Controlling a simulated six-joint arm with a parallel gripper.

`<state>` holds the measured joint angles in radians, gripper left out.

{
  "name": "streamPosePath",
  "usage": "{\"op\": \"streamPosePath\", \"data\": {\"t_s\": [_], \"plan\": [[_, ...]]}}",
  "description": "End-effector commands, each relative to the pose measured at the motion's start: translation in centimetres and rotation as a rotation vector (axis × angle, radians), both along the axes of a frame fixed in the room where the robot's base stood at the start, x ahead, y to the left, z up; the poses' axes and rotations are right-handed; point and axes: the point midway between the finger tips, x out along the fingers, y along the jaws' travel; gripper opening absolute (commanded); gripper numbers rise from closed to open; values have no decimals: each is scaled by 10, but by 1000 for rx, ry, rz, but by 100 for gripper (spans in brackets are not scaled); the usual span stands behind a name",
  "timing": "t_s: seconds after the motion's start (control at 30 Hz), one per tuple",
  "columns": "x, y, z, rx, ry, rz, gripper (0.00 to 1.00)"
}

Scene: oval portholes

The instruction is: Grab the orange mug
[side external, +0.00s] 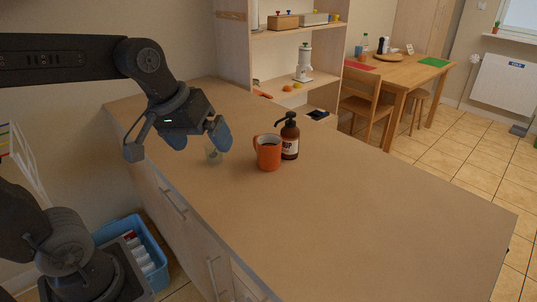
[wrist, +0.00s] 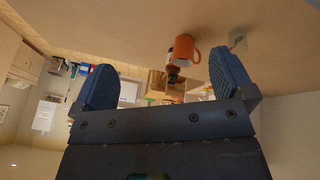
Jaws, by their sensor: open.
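The orange mug (side external: 267,153) stands upright on the wooden counter in the side external view, with its handle on the left. A brown pump bottle (side external: 289,138) stands just behind it to the right. In the wrist view, which looks upside down, the mug (wrist: 182,49) shows beyond the fingers, with the bottle (wrist: 174,75) beside it. My gripper (side external: 197,136) is open and empty, to the left of the mug and apart from it. Its blue finger pads also show in the wrist view (wrist: 165,82).
A small clear glass (side external: 213,153) stands on the counter between my gripper and the mug; it also shows in the wrist view (wrist: 238,40). The counter (side external: 370,215) is clear to the right and front. A shelf unit (side external: 262,55) rises behind the counter.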

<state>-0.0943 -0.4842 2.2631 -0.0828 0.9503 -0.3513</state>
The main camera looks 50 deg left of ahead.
Motion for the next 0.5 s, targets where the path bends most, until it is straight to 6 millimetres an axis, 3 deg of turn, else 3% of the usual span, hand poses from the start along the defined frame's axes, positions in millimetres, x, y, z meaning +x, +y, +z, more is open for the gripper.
{"op": "streamPosePath", "data": {"t_s": [0.03, 0.23, 0.5], "plan": [[24, 8, 4, -65, 31, 125, 100], [107, 45, 10, -316, 129, 620, 100], [206, 120, -23, -622, 271, 1282, 100]]}}
